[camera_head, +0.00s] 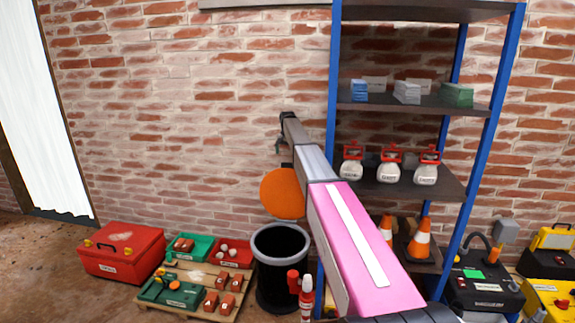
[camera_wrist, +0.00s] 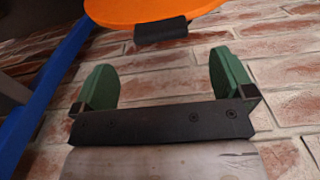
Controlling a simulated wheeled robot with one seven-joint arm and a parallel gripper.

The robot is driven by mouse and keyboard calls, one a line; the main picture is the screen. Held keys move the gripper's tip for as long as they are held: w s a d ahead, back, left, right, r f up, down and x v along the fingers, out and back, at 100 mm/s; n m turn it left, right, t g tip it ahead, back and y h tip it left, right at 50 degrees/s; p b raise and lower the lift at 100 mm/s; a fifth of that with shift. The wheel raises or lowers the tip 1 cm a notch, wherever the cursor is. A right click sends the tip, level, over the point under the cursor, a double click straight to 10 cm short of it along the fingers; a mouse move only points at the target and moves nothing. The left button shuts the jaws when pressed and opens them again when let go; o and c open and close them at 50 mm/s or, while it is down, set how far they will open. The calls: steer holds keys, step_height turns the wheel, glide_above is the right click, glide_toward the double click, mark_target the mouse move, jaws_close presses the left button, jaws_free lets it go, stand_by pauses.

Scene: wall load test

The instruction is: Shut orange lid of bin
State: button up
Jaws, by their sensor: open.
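The bin (camera_head: 270,283) is a black open-topped cylinder with a pale rim, standing on the floor in front of the brick wall. Its round orange lid (camera_head: 282,194) is raised, tilted up above the bin's rear, so the mouth is uncovered. My gripper (camera_head: 279,146) is above the lid, near the wall, partly hidden by my arm. In the wrist view my gripper (camera_wrist: 165,78) is open, with two green finger pads wide apart and nothing between them. The lid (camera_wrist: 140,10) shows at the top edge there, with a black tab (camera_wrist: 160,28) beyond the fingers, apart from them.
A blue-framed shelf (camera_head: 333,90) stands right of the bin, close to my arm. A spray can (camera_head: 306,300) stands near the bin's front right. A pallet (camera_head: 195,305) with trays and a red toolbox (camera_head: 121,252) lie to the left.

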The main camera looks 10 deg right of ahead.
step_height(320, 180, down, 7)
steer(key=c, duration=1.3)
steer(key=s+a+t+h, duration=0.1)
steer(key=s+a+t, duration=0.3)
steer(key=s, duration=1)
steer(key=s+a+f+t, duration=0.2)
steer(key=s+f, duration=0.4)
steer(key=s+a+f+t+h, duration=0.1)
steer(key=s+a+f+t, duration=0.1)
steer(key=s+f, duration=0.4)
steer(key=s+a+f+t+h, duration=0.1)
steer(key=s+a+f+t, duration=0.1)
steer(key=s+f, duration=0.4)
steer(key=shift+s+a, duration=0.25)
steer(key=shift+s, duration=0.25)
steer(key=shift+s+a, duration=0.25)
steer(key=shift+s, duration=0.25)
steer(key=s+f, duration=0.1)
steer(key=f, duration=0.3)
steer(key=s+f, duration=0.1)
steer(key=f, duration=0.4)
steer(key=s+a+f, duration=0.1)
steer(key=f, duration=0.3)
steer(key=shift+s+a+f, duration=0.1)
steer(key=shift+s+f, duration=0.05)
steer(key=shift+f, duration=0.2)
steer(key=shift+s+f, duration=0.1)
steer(key=shift+f, duration=1.05)
